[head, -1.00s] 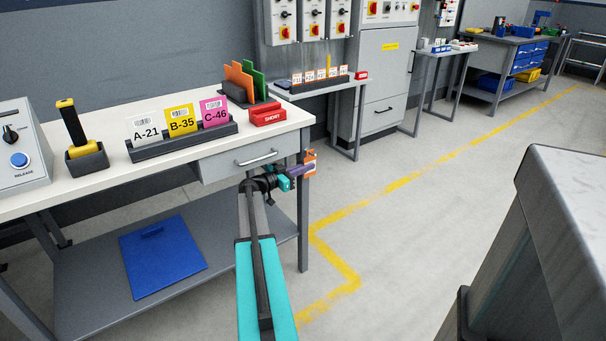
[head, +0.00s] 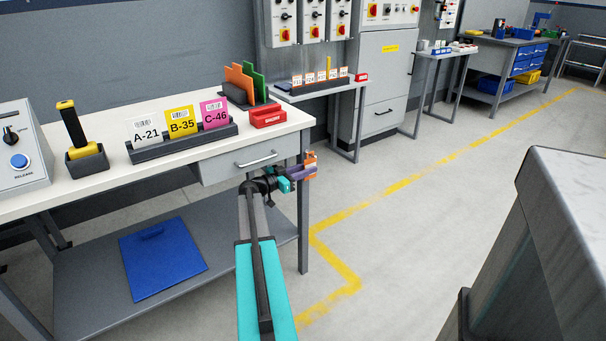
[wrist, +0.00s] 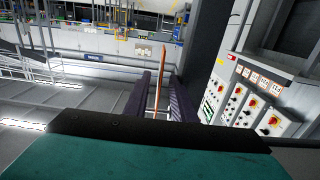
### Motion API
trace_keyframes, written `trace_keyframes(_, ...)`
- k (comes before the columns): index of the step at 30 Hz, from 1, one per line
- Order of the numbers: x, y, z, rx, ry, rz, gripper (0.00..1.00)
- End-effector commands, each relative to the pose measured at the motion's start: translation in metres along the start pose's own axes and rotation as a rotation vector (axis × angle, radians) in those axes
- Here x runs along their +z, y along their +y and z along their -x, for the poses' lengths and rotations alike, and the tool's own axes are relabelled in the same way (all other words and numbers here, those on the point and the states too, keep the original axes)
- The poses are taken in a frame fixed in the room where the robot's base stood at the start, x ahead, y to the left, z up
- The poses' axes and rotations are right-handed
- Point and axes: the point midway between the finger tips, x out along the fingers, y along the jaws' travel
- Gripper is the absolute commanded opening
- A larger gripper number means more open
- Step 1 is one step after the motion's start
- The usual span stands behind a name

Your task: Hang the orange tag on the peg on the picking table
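The orange tag (head: 309,161) is at the right end of the picking table (head: 100,190), beside its front right leg and below the tabletop. My gripper (head: 310,165) is there with its purple fingers on either side of the tag. In the wrist view the tag (wrist: 158,85) shows edge-on as a thin orange strip. It stands between the fingers of my gripper (wrist: 160,88), with a gap visible on both sides, so the gripper is open around it. I cannot make out the peg, or whether the tag is on it.
The tabletop holds a label rack (head: 182,140) with three cards, a red SHORT bin (head: 268,116), a black-and-yellow tool (head: 82,140) and a control box (head: 20,150). A blue panel (head: 162,258) lies on the lower shelf. Floor right of the table is clear.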

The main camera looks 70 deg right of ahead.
Motion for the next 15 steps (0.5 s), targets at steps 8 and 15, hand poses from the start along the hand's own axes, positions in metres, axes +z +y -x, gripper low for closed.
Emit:
trace_keyframes(8, 0.000, 0.000, 0.003, -0.001, 0.000, 0.000, 0.24)
trace_keyframes(15, 0.000, 0.000, 0.024, -0.001, 0.000, 0.000, 0.24)
